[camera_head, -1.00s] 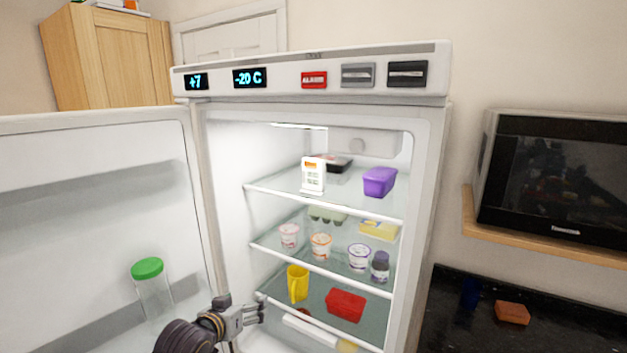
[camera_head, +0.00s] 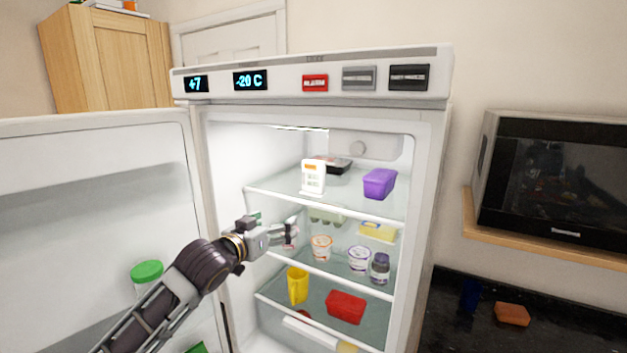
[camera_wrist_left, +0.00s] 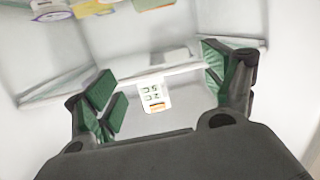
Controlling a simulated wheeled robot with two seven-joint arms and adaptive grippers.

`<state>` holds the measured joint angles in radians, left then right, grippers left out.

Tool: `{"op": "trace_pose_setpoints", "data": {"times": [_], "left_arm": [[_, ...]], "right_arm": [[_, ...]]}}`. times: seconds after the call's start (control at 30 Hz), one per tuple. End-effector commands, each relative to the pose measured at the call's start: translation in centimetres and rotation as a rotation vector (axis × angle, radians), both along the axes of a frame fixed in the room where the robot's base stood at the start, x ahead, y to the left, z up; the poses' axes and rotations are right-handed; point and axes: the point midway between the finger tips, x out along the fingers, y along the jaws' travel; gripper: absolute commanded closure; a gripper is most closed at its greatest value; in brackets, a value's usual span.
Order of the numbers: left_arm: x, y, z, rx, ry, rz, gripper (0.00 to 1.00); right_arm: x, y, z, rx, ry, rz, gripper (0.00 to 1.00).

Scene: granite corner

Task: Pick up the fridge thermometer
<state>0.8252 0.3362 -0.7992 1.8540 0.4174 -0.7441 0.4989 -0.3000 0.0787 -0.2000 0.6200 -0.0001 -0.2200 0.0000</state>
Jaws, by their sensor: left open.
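The fridge thermometer (camera_head: 313,176) is a small white upright card with an orange mark at its top. It stands near the front edge of the fridge's top shelf (camera_head: 277,187). In the left wrist view the thermometer (camera_wrist_left: 154,94) appears upside down, between the open fingers and beyond them. My left gripper (camera_head: 290,232) is open and empty, inside the fridge opening, below and left of the thermometer at the height of the middle shelf. It hides part of that shelf. My right gripper is not in view.
A purple tub (camera_head: 380,183) and a dark container (camera_head: 336,164) share the top shelf. Yogurt pots (camera_head: 321,247) stand on the middle shelf, a yellow mug (camera_head: 297,286) and red box (camera_head: 346,306) lower. The open fridge door (camera_head: 95,220) bounds the left side.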

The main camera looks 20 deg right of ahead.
Motion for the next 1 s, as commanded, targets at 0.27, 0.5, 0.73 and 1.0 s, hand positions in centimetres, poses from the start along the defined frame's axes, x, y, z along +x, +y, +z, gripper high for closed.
{"op": "trace_pose_setpoints", "data": {"times": [0.27, 0.5, 0.73, 1.0], "left_arm": [[0.1, -1.6, 5.6, -0.02, -0.077, -0.048, 0.16], [0.0, -2.5, 9.3, -0.032, -0.125, -0.08, 0.16], [-0.1, -2.8, 10.5, -0.039, -0.14, -0.092, 0.16], [-0.1, -2.8, 10.5, -0.039, -0.14, -0.092, 0.16]], "right_arm": [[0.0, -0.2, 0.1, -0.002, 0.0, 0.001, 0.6], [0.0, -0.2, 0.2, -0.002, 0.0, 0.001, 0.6], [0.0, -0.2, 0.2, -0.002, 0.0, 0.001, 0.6], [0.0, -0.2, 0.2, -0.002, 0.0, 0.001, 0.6]]}}
